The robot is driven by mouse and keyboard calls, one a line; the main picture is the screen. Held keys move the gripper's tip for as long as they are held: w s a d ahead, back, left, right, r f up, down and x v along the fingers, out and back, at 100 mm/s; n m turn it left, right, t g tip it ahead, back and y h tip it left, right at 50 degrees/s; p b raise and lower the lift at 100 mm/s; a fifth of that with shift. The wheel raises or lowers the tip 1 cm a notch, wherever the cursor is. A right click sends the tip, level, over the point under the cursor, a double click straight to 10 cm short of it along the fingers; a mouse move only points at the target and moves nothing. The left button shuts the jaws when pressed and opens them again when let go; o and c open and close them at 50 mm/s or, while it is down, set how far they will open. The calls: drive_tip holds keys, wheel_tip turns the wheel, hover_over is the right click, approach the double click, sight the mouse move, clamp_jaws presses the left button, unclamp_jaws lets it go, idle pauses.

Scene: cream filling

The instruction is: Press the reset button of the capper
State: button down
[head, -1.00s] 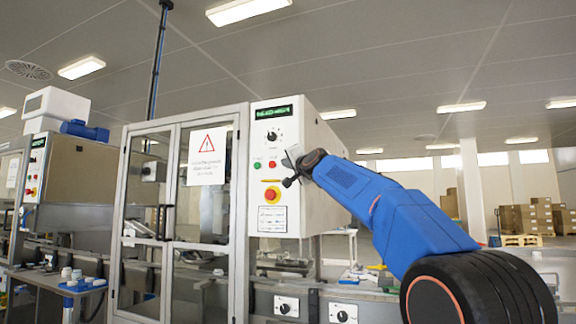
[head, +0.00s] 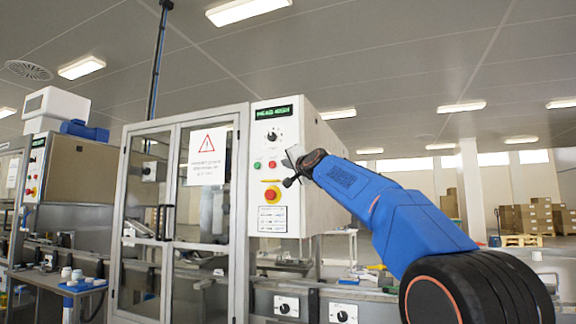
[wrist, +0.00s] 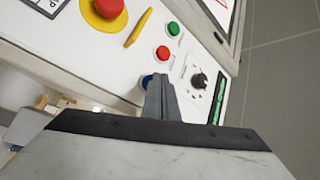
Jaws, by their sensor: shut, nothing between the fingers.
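The capper's control panel (head: 261,220) is a white box face with a display (head: 273,112), a black knob (head: 272,136), a green button (head: 257,165), a red button (head: 272,164) and a red emergency stop on yellow (head: 272,194). In the wrist view a blue button (wrist: 146,81) sits below the red button (wrist: 162,53), partly covered by my fingertips. My gripper (head: 289,170) is shut and empty, its tips (wrist: 158,80) at the blue button. I cannot tell whether they touch it. My gripper hides this button in the head view. No button carries a readable reset label.
A glass-doored guard (head: 168,215) with a warning sign (head: 207,156) stands left of the panel. Below are a conveyor frame and two small knobs (head: 286,306). A yellow strip (wrist: 139,28) lies between the emergency stop and the red button.

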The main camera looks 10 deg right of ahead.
drive_tip(key=shift+w+d, duration=0.2)
drive_tip(key=shift+w, duration=0.1)
drive_tip(key=shift+s+a, duration=0.1)
drive_tip(key=shift+s, duration=0.05)
drive_tip(key=shift+s+a, duration=0.15)
drive_tip(key=shift+s, duration=0.1)
idle(0.4)
drive_tip(key=s+a, duration=0.2)
drive_tip(key=s, duration=0.1)
drive_tip(key=s+a, duration=0.1)
drive_tip(key=shift+s+a, duration=0.25)
drive_tip(key=shift+s, duration=0.15)
idle(0.5)
drive_tip(key=s+d+f+n+g+h, duration=0.1)
drive_tip(key=s+f+g, duration=0.4)
drive_tip(key=s+f, duration=1.2)
drive_tip(key=s+d+f+n+g+h, duration=0.1)
drive_tip(key=s+d+f+n+g, duration=0.3)
drive_tip(key=s+f, duration=1.4)
drive_tip(key=s+d+f+n+g, duration=0.2)
drive_tip(key=s+f+n+g, duration=0.3)
drive_tip(key=s+f, duration=1.3)
wheel_tip(320, 180, down, 15)
drive_tip(key=shift+s+d+g+h, duration=0.25)
drive_tip(key=shift+d+g+h, duration=0.15)
drive_tip(key=shift+g, duration=0.4)
